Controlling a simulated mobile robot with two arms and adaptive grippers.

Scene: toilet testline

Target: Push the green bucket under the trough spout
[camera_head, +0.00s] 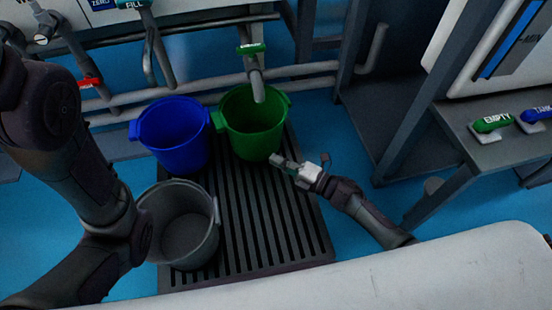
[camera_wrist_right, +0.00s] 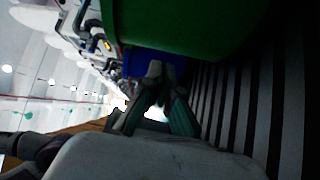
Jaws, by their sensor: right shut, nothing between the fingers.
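The green bucket (camera_head: 252,130) stands upright at the far end of the slatted grate. The trough spout (camera_head: 257,88), a grey pipe with a green handle above it, hangs over the bucket, and its end overlaps the bucket's opening in the head view. My right gripper (camera_head: 283,163) is shut and empty, low beside the bucket's near right side; I cannot tell whether it touches. In the right wrist view the green bucket (camera_wrist_right: 190,25) fills the top, above the closed fingers (camera_wrist_right: 160,90). My left arm enters from the left, but its gripper is out of view.
A blue bucket (camera_head: 174,140) stands left of the green one. A grey bucket (camera_head: 182,225) stands nearer on the grate (camera_head: 260,225). Pipes run behind the buckets. A metal stand (camera_head: 480,150) with labelled handles is at the right. The grate's near right part is clear.

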